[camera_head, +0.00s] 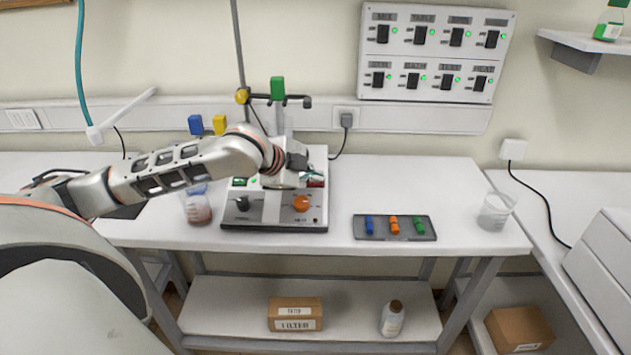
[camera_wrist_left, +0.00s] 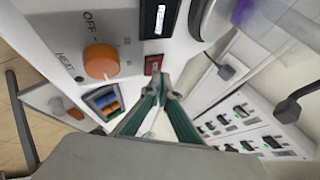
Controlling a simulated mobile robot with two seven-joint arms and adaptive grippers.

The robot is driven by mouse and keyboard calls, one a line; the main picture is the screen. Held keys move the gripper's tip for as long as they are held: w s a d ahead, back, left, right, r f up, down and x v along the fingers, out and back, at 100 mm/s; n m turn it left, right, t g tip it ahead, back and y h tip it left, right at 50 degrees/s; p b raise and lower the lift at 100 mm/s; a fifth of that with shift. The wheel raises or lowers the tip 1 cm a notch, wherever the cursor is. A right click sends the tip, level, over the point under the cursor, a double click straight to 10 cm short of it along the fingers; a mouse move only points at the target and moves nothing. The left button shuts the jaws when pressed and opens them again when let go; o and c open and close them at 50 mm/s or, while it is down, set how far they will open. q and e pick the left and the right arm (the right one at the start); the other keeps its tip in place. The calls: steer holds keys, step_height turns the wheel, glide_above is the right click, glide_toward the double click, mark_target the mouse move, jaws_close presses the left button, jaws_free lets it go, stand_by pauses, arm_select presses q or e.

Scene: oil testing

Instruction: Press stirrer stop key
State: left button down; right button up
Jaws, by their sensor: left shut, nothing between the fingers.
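The white stirrer unit (camera_head: 272,213) stands on the bench with a dark knob (camera_head: 242,204) on the left and an orange heat knob (camera_head: 301,203) on the right of its front. A red key (camera_head: 316,183) sits above the orange knob, and a green key (camera_head: 239,182) is at the left. In the left wrist view the red key (camera_wrist_left: 153,64) lies just beyond my fingertips. My left gripper (camera_wrist_left: 168,97) is shut and empty, close to the red key; I cannot tell if it touches. In the head view its arm covers part of the unit's top. My right gripper is not in view.
A beaker (camera_head: 197,207) stands left of the unit. A dark tray (camera_head: 395,237) with blue, orange and green pieces lies to the right, and an empty beaker (camera_head: 495,212) stands near the bench's right end. A switch panel (camera_head: 435,52) hangs on the wall. The bench between is clear.

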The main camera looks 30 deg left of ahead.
arm_select(q)
steer(key=shift+w+a+f, duration=0.1)
steer(key=shift+f, duration=0.35)
stand_by(0.5)
steer(key=shift+r, duration=0.1)
steer(key=shift+s+r+p, duration=0.2)
steer(key=shift+r+p, duration=0.55)
steer(key=shift+p, duration=0.8)
steer(key=shift+d, duration=0.2)
steer(key=shift+s+d+r+p, duration=0.1)
steer(key=shift+s+r+p, duration=0.2)
steer(key=shift+r, duration=0.4)
steer(key=shift+s+d+r+p, duration=0.1)
steer(key=shift+r+p, duration=0.25)
steer(key=shift+r, duration=0.3)
steer(key=shift+s+d+r, duration=0.1)
steer(key=shift+s+r, duration=0.1)
steer(key=shift+r, duration=0.3)
steer(key=shift+s+d+r, duration=0.1)
steer(key=shift+s+r, duration=0.05)
steer(key=shift+r, duration=0.35)
